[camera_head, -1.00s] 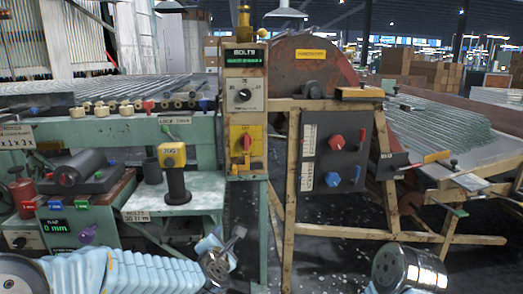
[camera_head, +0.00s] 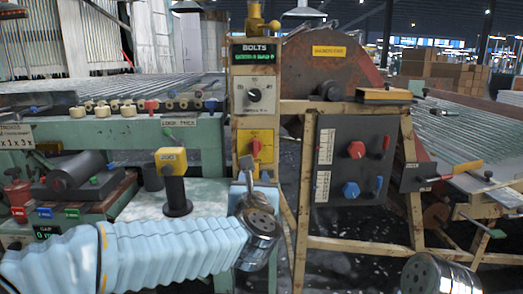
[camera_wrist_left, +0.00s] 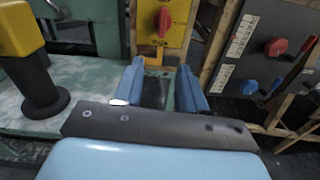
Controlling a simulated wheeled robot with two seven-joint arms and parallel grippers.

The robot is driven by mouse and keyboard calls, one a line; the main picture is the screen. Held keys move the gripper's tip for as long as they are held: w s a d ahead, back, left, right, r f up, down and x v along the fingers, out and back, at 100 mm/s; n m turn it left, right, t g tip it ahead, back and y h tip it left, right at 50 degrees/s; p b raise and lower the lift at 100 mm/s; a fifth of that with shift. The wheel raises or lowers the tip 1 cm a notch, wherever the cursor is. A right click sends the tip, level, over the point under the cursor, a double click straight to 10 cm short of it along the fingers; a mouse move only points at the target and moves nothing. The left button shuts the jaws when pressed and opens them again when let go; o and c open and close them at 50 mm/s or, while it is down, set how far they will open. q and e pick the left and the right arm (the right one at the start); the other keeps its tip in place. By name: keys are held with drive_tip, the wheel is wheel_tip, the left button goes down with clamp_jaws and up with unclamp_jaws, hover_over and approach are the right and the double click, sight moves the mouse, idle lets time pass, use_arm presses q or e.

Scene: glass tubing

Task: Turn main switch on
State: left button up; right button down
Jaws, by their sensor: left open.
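My left gripper (camera_head: 246,172) is just below and slightly left of this switch in the head view. In the left wrist view, its two blue fingers (camera_wrist_left: 160,85) are apart with nothing between them, pointing toward the yellow plate, and not touching the switch. My right gripper does not show; only a metal part of my right arm shows at bottom right.
A black dial (camera_head: 254,95) sits above the yellow plate. A grey panel (camera_head: 380,150) to the right bears a red knob (camera_head: 356,149) and a blue knob (camera_head: 351,189). A yellow-topped pedestal (camera_head: 172,160) stands left of the gripper, on the green bench.

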sight(255, 150)
use_arm(q)
drive_tip(key=shift+n, duration=0.5)
drive_tip(key=w+p, duration=0.1)
drive_tip(key=w, duration=0.3)
drive_tip(key=w+r+p, duration=0.1)
drive_tip(key=w, duration=0.4)
drive_tip(key=w+p, duration=0.1)
drive_tip(key=w, duration=0.4)
drive_tip(key=shift+w+d+r, duration=0.1)
drive_tip(key=shift+d+r, duration=0.15)
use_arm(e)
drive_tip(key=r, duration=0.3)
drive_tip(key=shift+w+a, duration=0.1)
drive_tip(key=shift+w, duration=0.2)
use_arm(q)
drive_tip(key=shift+c, duration=0.4)
clamp_jaws()
